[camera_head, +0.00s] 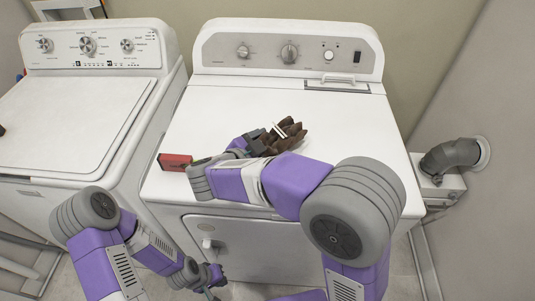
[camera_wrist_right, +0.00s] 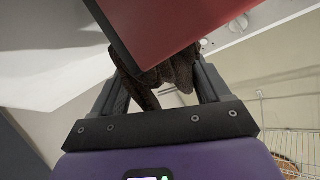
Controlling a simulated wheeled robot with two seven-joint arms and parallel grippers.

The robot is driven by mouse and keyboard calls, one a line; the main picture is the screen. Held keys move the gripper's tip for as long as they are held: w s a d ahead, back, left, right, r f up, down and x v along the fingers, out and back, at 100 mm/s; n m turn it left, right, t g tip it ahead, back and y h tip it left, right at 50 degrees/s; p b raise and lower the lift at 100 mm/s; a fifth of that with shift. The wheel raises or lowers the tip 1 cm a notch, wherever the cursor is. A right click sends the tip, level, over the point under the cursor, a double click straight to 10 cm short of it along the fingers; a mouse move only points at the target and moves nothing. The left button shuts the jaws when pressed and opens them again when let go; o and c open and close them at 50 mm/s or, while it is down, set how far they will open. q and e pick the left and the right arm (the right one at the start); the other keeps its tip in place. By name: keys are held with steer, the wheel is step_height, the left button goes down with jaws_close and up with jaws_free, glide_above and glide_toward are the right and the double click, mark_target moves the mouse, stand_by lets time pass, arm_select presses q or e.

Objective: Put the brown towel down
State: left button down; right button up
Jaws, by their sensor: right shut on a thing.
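The brown towel (camera_head: 290,137) is a small bunched heap at the middle of the white dryer's top (camera_head: 330,115). My right gripper (camera_head: 270,141) reaches across the dryer top and is shut on the towel. In the right wrist view, the towel (camera_wrist_right: 168,74) hangs between the two dark fingers of the gripper (camera_wrist_right: 163,82). I cannot tell whether the towel touches the dryer top. My left gripper (camera_head: 212,278) is low in front of the dryer, away from the towel; its fingers are too small to tell whether they are open.
A red box-like thing (camera_head: 174,162) is at the dryer top's left front edge; a red and dark panel (camera_wrist_right: 170,20) also crosses the right wrist view. A white washer (camera_head: 75,120) stands on the left. A wire basket (camera_wrist_right: 292,135) shows at right. The dryer's back top is clear.

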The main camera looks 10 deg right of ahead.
steer(key=shift+f, duration=0.9)
arm_select(q)
steer(key=shift+f, duration=0.4)
arm_select(e)
steer(key=shift+r, duration=0.1)
steer(key=o, duration=1.5)
steer(key=shift+f, duration=0.2)
steer(key=shift+r, duration=0.15)
steer(key=shift+s+a+r, duration=0.2)
steer(key=shift+a, duration=0.1)
arm_select(q)
step_height(320, 180, up, 4)
steer(key=p, duration=0.3)
steer(key=shift+p, duration=0.4)
arm_select(e)
steer(key=v, duration=1.1)
steer(key=shift+s, duration=0.1)
